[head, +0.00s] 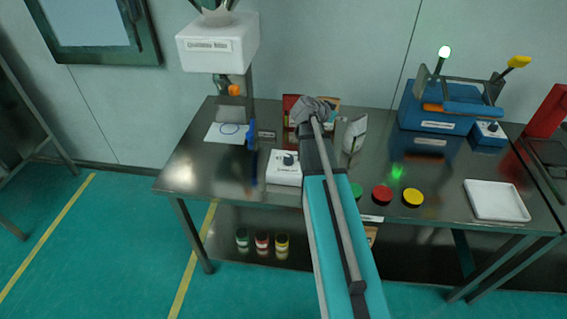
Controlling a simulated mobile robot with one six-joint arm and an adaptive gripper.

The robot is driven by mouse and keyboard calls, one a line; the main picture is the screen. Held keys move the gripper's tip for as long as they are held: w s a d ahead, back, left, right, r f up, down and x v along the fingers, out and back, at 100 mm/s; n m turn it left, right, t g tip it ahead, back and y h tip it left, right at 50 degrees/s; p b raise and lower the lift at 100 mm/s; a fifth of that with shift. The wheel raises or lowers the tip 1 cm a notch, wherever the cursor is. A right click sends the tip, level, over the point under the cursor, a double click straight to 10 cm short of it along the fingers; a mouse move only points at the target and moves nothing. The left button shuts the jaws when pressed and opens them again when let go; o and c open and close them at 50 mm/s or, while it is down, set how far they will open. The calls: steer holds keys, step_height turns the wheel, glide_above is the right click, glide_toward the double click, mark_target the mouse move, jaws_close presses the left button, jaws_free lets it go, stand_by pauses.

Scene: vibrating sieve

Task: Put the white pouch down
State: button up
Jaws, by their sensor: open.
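The white pouch (356,132) stands upright on the steel table (440,180), just right of the end of my arm. My gripper (312,107) is at the far end of my teal arm, above the back middle of the table. It is open, and the pouch is beside it, not visibly between its fingers. The fingertips are small and partly hidden by my wrist.
Red and brown packs (290,103) stand behind my gripper. A white control box (284,168) is left of my arm. Red (382,195) and yellow (413,197) lids lie to the right, near a white tray (496,200). The blue sieve machine (435,108) stands at back right.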

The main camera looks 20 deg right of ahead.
steer(key=s+a+f+n+y, duration=0.2)
steer(key=a, duration=0.4)
steer(key=s+a+f+n+y, duration=0.2)
steer(key=a, duration=0.4)
steer(key=s+a+f+n+g+y, duration=0.1)
steer(key=s+a+f+n+y, duration=0.1)
steer(key=a, duration=0.4)
steer(key=shift+a+f+n, duration=0.25)
steer(key=shift+f+n, duration=0.25)
steer(key=s+a+f+n+g+y, duration=0.1)
steer(key=s+a+n+y, duration=0.2)
steer(key=a, duration=0.5)
steer(key=s+a+f+n+y, duration=0.1)
steer(key=s+a+n+y, duration=0.1)
steer(key=s+a+n, duration=0.3)
steer(key=a, duration=0.4)
steer(key=shift+s+f+g+y, duration=0.25)
steer(key=shift+s+g+y, duration=0.1)
steer(key=shift+g+y, duration=0.05)
steer(key=shift+a, duration=0.1)
steer(key=shift+o, duration=0.4)
steer(key=shift+a, duration=0.1)
